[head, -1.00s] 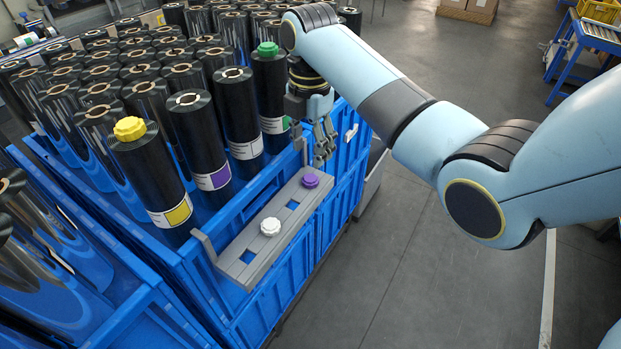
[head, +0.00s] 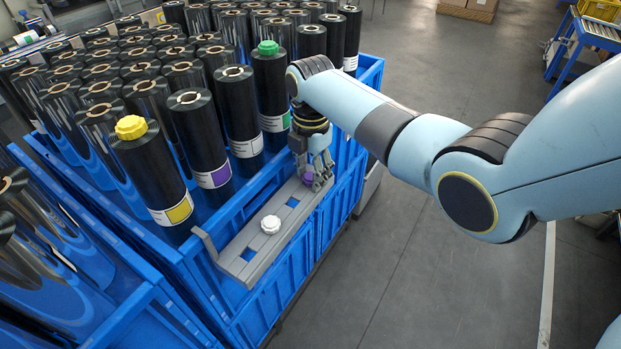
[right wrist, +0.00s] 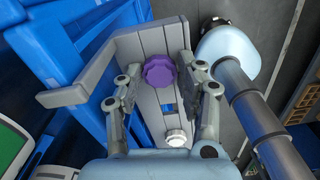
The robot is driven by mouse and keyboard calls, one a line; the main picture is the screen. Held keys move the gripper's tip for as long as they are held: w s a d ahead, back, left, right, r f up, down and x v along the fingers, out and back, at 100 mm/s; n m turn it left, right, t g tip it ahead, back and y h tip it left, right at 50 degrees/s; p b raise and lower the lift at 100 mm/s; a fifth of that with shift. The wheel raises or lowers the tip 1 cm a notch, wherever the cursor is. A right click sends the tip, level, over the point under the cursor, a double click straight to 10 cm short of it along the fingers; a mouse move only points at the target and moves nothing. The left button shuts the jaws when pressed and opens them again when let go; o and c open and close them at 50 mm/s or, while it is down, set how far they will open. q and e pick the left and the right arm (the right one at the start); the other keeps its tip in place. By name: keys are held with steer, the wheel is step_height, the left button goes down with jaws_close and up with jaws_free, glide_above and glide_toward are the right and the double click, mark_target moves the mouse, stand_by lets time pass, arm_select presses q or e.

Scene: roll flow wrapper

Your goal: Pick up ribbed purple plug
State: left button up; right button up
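The ribbed purple plug (right wrist: 159,72) sits on the grey holder rail (head: 240,264) that hangs on the blue crate's edge. In the head view the plug (head: 309,175) is partly hidden by my right gripper (head: 318,180). In the right wrist view my right gripper (right wrist: 158,78) has its fingers spread to either side of the plug. A gap shows between the plug and the fingers, so it is open. My left gripper is not in view.
A white plug (head: 270,225) sits on the same rail. Black film rolls stand in the blue crate (head: 200,290), one with a yellow plug (head: 131,127) and one with a green plug (head: 268,47). Open floor lies to the right.

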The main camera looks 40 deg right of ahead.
steer(key=shift+c, duration=1)
steer(key=shift+r, duration=0.1)
